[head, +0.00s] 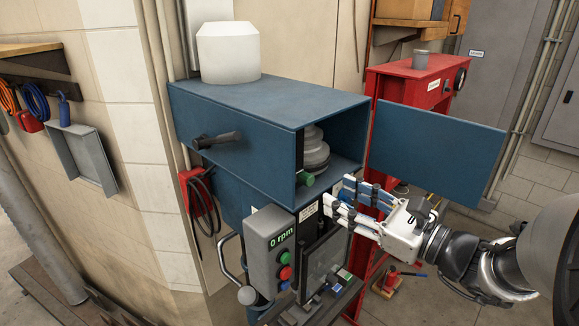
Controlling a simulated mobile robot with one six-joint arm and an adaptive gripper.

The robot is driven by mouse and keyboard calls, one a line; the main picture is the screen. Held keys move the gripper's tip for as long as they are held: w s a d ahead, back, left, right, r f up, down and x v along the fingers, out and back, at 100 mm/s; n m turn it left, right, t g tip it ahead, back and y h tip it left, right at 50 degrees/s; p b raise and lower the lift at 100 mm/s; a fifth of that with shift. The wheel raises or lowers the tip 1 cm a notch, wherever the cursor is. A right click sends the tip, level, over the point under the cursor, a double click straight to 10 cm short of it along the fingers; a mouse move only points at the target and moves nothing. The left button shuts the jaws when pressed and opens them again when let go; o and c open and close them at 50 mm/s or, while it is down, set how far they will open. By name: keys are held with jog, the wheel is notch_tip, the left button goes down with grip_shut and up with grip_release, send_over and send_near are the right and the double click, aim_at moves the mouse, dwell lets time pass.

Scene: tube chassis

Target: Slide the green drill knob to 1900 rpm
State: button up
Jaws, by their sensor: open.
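The green drill knob (307,180) shows at the lower front of the open blue drill head (250,107), below a grey stepped pulley (315,152). A small white label (308,211) is below the opening; its text is too small to read. The control box (268,275) shows "0 rpm" on its display (282,239). My gripper (338,194) is open and empty, just right of the knob, with its fingers pointing left toward it. A gap shows between the fingertips and the knob. Depth is hard to judge from this one view.
The blue cover door (435,147) hangs open behind and above my gripper. A red cabinet (412,85) stands behind it. A black lever (216,140) sticks out of the drill head's left side. A dark guard panel (325,257) stands below my gripper.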

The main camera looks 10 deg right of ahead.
aim_at(311, 182)
jog(key=p+x, duration=0.1)
jog(key=x, duration=0.9)
grip_shut()
dwell(0.5)
